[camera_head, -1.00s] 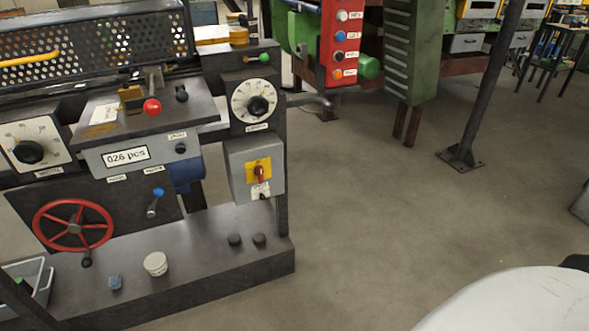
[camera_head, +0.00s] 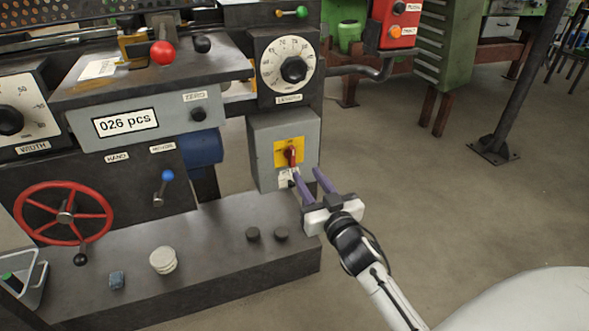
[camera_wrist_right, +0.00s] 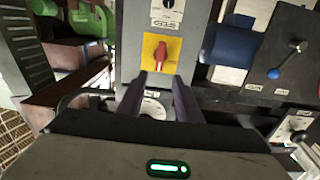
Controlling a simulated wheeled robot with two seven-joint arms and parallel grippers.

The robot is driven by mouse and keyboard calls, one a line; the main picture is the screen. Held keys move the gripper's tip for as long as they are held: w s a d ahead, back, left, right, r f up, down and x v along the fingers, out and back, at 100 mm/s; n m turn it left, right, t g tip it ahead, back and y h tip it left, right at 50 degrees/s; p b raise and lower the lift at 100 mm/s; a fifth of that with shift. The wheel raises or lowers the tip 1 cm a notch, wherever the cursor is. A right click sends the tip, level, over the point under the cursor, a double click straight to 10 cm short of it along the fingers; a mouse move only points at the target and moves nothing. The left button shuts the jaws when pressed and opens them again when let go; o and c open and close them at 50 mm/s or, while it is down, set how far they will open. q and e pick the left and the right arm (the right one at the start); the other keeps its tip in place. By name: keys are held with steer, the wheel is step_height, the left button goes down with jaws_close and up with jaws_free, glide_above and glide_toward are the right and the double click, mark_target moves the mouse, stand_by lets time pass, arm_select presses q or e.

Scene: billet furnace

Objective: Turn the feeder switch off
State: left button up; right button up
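The feeder switch is a red rotary handle (camera_head: 291,156) on a yellow plate (camera_head: 281,147), fixed to a grey box (camera_head: 262,180) on the machine. The handle also shows in the right wrist view (camera_wrist_right: 160,56), just beyond my fingertips. My right gripper (camera_head: 307,173) has two purple fingers, spread apart with nothing between them. It is in front of the box, just below and to the right of the handle, and looks apart from it. In the right wrist view the open fingers (camera_wrist_right: 159,78) point toward the yellow plate. My left gripper is not in view.
Above the box is the LENGTH dial (camera_head: 294,69). To its left are a blue-knobbed lever (camera_head: 163,186), a display reading 026 pcs (camera_head: 126,123) and a red handwheel (camera_head: 64,213). Two dark knobs (camera_head: 267,234) sit on the machine base.

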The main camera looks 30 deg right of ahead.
mark_target(293, 153)
steer(key=b+x, duration=0.1)
steer(key=x, duration=0.9)
steer(key=shift+w+d+r, duration=0.1)
steer(key=shift+d+r, duration=0.05)
jaws_close()
